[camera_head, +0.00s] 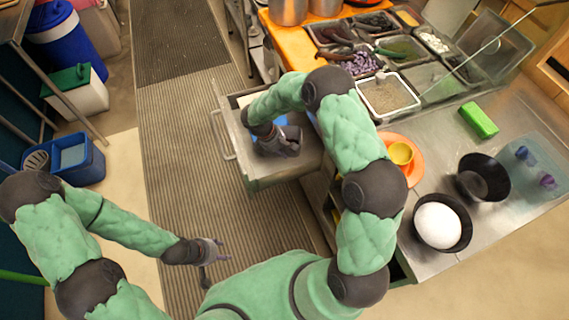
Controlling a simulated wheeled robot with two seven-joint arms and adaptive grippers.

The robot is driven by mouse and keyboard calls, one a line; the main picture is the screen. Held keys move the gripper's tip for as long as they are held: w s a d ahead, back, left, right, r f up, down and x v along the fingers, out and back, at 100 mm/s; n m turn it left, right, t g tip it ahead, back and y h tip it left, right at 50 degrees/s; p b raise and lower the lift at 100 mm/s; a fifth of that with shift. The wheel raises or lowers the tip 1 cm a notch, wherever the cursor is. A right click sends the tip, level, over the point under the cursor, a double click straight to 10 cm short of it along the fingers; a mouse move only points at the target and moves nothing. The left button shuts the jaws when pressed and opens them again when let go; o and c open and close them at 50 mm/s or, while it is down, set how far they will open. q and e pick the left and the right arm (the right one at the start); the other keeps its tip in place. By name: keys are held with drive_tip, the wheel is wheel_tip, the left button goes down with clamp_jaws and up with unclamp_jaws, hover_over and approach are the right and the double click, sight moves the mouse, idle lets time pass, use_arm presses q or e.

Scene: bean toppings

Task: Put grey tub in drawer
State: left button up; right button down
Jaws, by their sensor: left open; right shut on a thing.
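The drawer (262,184) is pulled out from the counter, its metal handle (224,128) on the left. My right gripper (285,144) is over the inside of the drawer, pointing down into it. It is shut on a dark grey thing, taken as the grey tub; the hand largely hides it, and I cannot tell whether it touches the drawer's bottom. Blue and white items show in the drawer behind the hand. My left gripper (217,252) is open and empty, low over the striped floor mat, apart from the drawer.
Topping tubs (388,96) stand behind. The floor mat (180,130) is clear.

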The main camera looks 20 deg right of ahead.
sight(271, 155)
wheel_tip(271, 155, down, 13)
drive_tip(key=b, duration=0.4)
drive_tip(key=shift+r, duration=0.2)
drive_tip(key=c, duration=1.4)
unclamp_jaws()
drive_tip(key=p+v, duration=0.4)
drive_tip(key=v, duration=0.8)
